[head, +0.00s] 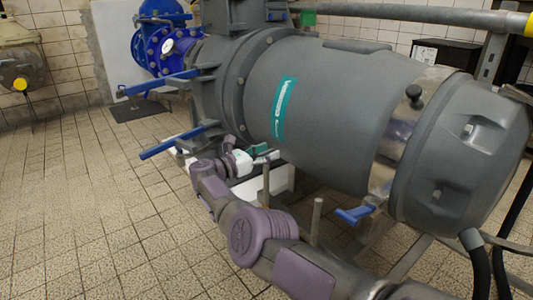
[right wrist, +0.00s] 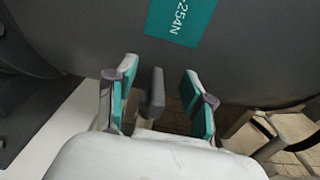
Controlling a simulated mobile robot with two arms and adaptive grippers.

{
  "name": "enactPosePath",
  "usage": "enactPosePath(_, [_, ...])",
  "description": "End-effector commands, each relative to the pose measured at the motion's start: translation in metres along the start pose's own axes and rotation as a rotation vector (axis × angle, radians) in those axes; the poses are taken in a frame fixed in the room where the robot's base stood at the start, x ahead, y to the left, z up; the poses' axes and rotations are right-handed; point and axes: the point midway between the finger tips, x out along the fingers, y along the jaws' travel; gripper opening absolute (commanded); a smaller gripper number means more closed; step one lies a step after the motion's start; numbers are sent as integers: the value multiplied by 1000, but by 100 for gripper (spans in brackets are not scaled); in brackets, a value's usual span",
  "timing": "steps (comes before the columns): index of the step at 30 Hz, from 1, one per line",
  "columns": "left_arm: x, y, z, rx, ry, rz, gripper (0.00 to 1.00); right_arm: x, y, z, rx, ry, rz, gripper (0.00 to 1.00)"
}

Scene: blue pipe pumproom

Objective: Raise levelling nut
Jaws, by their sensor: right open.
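I cannot make out a levelling nut for certain. Upright grey posts stand under the pump: one (head: 266,182) just below my right gripper, another (head: 316,222) nearer to me. My right gripper (head: 262,151) is under the near side of the big grey pump body (head: 335,105). In the right wrist view, its teal-padded fingers (right wrist: 158,98) are spread apart. A short grey rounded piece (right wrist: 155,92) shows between them; I cannot tell whether it is a post or whether they touch it. The pump's teal label (right wrist: 182,20) is just beyond. My left gripper is not in view.
A blue handle (head: 354,215) sticks out under the pump's right part. Blue bars (head: 180,141) jut out at the left. A white block (head: 262,190) lies under the pump. The tiled floor (head: 65,190) at left is clear.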

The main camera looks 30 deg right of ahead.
Motion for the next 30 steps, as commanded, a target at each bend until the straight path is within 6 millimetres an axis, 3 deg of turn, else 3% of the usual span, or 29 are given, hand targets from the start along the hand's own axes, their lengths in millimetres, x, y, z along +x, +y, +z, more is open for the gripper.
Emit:
enactPosePath(13, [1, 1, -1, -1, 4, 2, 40, -66, 0, -1, -2, 2, 1, 52])
enactPosePath(30, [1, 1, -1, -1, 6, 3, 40, -74, -1, -1, -1, 1, 0, 52])
